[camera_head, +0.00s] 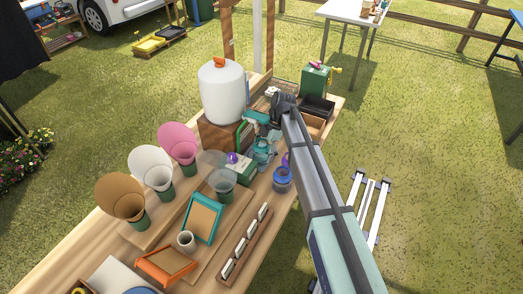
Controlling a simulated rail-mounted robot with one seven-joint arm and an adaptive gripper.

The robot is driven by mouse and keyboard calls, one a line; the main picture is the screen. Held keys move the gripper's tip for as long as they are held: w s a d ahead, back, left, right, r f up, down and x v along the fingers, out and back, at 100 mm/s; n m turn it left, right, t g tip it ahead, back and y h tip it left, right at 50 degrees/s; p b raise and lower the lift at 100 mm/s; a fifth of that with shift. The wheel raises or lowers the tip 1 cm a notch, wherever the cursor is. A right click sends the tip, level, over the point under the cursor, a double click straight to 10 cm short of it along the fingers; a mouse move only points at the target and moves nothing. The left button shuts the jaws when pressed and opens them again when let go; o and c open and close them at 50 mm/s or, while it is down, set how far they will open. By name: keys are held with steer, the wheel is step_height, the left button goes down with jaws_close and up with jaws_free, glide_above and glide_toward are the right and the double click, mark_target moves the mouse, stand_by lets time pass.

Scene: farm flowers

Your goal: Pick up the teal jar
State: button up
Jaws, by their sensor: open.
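A translucent teal jar (261,158) stands on the wooden bench, right of the white box with a purple knob. Its upper part is crowded by my gripper and small dark parts, so its rim is hard to make out. My gripper (270,137) hangs at the end of my arm, which reaches in from the lower right. It is open, close above the teal jar or at its top; I cannot tell whether they touch. The fingertips are small and partly hidden.
A blue jar (282,181) stands just right and in front of the teal jar. A clear cup (222,182) and the white box (239,167) are to the left. A large white tank (222,92) on a wooden crate rises behind. A wooden rack (244,246) lies in front.

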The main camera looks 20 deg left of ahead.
steer(key=shift+s+a+f, duration=0.1)
steer(key=shift+f, duration=0.2)
steer(key=c, duration=1.5)
steer(key=shift+c, duration=0.2)
